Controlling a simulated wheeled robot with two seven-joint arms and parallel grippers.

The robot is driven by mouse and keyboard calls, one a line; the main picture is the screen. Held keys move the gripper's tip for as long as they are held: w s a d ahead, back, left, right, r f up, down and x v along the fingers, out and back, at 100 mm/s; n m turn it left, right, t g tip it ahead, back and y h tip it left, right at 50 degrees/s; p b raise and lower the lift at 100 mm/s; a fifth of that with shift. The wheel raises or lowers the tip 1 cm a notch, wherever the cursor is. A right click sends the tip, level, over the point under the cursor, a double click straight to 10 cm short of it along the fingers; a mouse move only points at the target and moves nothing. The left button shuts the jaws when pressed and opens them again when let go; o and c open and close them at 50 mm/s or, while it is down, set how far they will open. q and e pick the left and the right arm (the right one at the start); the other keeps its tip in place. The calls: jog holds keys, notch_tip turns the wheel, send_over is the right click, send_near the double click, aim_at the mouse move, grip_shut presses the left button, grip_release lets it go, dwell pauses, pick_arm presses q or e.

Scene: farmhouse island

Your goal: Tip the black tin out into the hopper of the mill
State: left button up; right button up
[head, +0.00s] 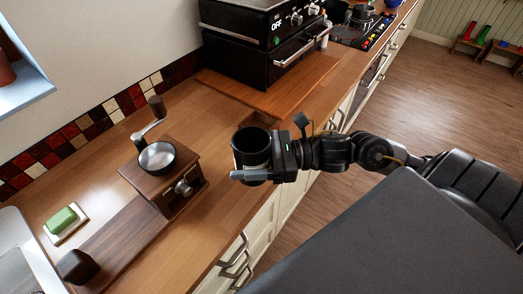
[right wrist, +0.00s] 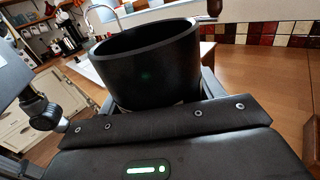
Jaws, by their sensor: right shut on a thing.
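The black tin (head: 252,144) is upright in my right gripper (head: 254,176), held near the front edge of the wooden counter, to the right of the mill. The right wrist view shows the tin (right wrist: 150,65) large, its open rim up; its contents cannot be seen. The mill (head: 168,183) is a dark wooden box with a crank handle on top and a small drawer knob in front. Its round metal hopper (head: 157,157) faces up, and the tin is apart from it. My left gripper is not in view.
A green sponge (head: 62,220) lies on a white dish left of the mill. A dark wooden board (head: 112,243) lies under the mill, with a small dark block (head: 76,266) at its end. A black oven (head: 262,45) stands at the back. The counter between mill and tin is clear.

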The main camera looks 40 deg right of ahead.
jog(key=w+a+r, duration=0.4)
jog(key=a+r, duration=0.1)
jog(key=a, duration=0.4)
jog(key=w+a+r+g, duration=0.1)
jog(key=w+a+r, duration=0.2)
jog(key=a, duration=0.7)
notch_tip(320, 180, up, 3)
jog(key=shift+w+a+f+y, duration=0.2)
jog(key=shift+w+y, duration=0.1)
jog(key=shift+w, duration=0.1)
